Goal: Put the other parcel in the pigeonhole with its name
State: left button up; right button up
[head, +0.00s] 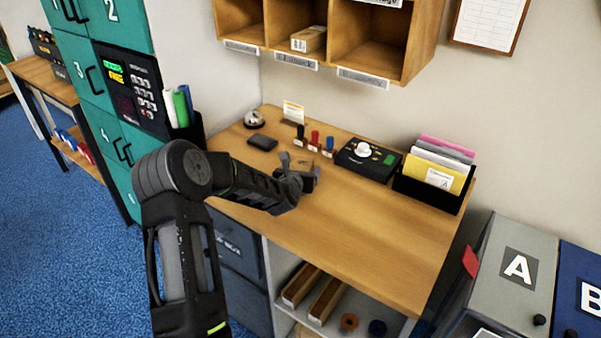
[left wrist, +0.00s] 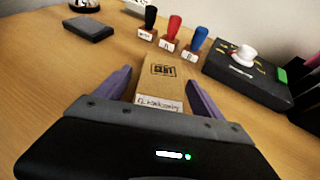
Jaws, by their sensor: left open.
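My left gripper (head: 301,170) is over the wooden desk, its fingers open on either side of a brown parcel (left wrist: 162,86). In the left wrist view a gap shows between the fingers (left wrist: 160,95) and the parcel. The parcel has a dark printed mark and a white name label whose writing I cannot read surely. In the head view the gripper largely hides the parcel. Above the desk is a row of wooden pigeonholes (head: 432,45) with name labels below the openings. Another parcel (head: 309,39) lies in the middle one. My right gripper is not in view.
Behind the parcel stand black, red and blue stamps (left wrist: 172,34). A black box with a white knob (head: 367,160) and a folder holder (head: 435,175) are to the right. A dark pad (head: 262,143) and a bell (head: 254,119) are at left. The desk's front right is clear.

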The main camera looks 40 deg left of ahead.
aim_at(302, 167)
pick_arm(q)
jog(key=shift+c, duration=0.5)
grip_shut()
jog(key=shift+r, duration=0.55)
notch_tip(302, 167, up, 9)
jog(key=shift+b, duration=1.05)
